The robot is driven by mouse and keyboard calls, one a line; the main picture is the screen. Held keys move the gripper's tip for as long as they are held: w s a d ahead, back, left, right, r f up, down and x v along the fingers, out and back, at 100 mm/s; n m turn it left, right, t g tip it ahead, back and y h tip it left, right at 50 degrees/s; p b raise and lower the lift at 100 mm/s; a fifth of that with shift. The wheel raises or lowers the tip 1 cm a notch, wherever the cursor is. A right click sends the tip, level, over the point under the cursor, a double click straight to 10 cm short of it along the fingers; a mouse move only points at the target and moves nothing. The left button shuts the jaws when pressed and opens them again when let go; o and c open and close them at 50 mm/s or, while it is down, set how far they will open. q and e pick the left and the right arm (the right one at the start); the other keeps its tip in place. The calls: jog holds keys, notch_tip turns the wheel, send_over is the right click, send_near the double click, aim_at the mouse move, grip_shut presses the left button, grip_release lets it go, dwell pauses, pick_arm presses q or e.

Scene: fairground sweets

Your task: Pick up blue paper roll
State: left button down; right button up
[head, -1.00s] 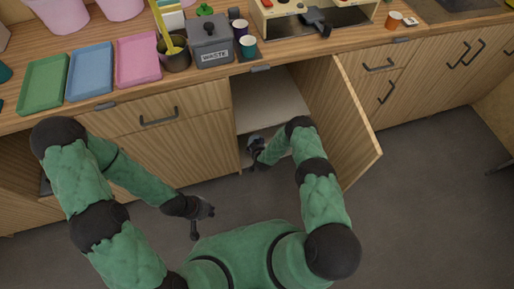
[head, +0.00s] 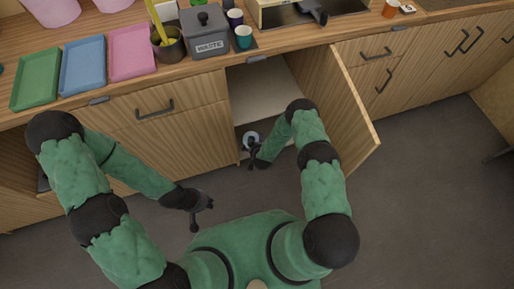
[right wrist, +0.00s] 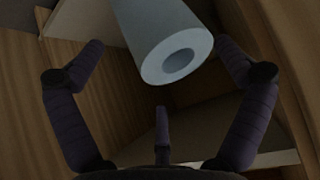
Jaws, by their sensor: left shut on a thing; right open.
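The pale blue paper roll (head: 250,138) stands at the front of the open cupboard's lower space. It also shows in the right wrist view (right wrist: 161,38), with its hollow end towards the camera. My right gripper (head: 257,158) is open and just in front of the roll. In the right wrist view its fingers are spread on either side below the roll, with no clear contact. My left gripper (head: 202,204) hangs over the floor in front of the cabinets. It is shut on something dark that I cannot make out.
The open cupboard door (head: 352,110) stands to the right of my right arm. An inner shelf (head: 262,92) lies above the roll.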

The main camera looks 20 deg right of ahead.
jog(key=v, duration=0.7)
jog(key=shift+r, duration=0.25)
jog(key=shift+w, duration=0.1)
